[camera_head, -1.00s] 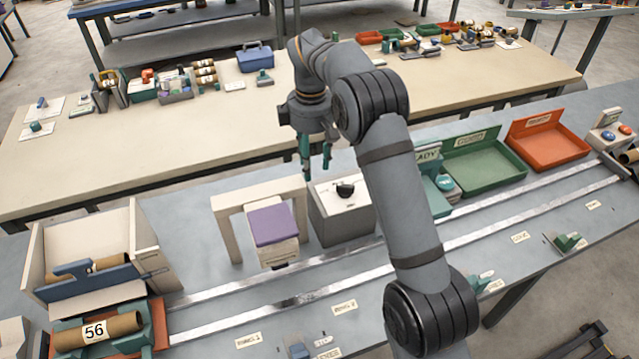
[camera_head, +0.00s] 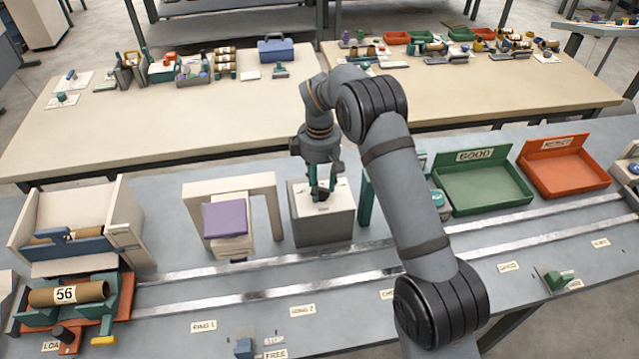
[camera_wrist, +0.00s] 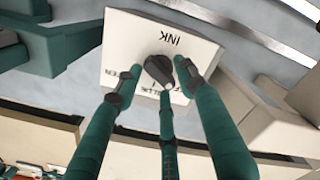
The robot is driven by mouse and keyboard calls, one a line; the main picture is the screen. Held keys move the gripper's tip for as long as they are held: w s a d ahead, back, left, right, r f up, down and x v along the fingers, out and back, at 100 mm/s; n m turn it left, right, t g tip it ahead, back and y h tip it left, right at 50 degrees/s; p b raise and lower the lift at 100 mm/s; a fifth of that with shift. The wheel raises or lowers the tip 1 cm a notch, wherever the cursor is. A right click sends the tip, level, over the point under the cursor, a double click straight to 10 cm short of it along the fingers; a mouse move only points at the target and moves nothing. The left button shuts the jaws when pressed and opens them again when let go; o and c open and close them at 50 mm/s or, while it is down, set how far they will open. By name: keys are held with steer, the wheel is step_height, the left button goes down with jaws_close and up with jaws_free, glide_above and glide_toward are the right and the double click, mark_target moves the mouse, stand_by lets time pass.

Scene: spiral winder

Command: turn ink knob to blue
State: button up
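The ink knob (camera_wrist: 157,69) is black and sits on the white top of a grey box (camera_head: 323,226). In the wrist view the upside-down word INK is beside it, and other label letters below it are partly covered by my fingers. The knob's narrow end points toward the bottom of that view. My gripper (camera_head: 321,191) is above the box, pointing down. Its green fingers (camera_wrist: 156,74) stand apart around the knob, with a gap on the left and a narrower one on the right; contact is unclear. No blue mark is readable.
A cream arch with a purple block (camera_head: 226,218) stands left of the box. A green post (camera_head: 365,202) is close on its right. Green (camera_head: 483,187) and red (camera_head: 565,172) trays lie further right. Metal rails (camera_head: 270,272) run in front.

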steer(key=c, duration=0.3)
jaws_close()
stand_by(0.3)
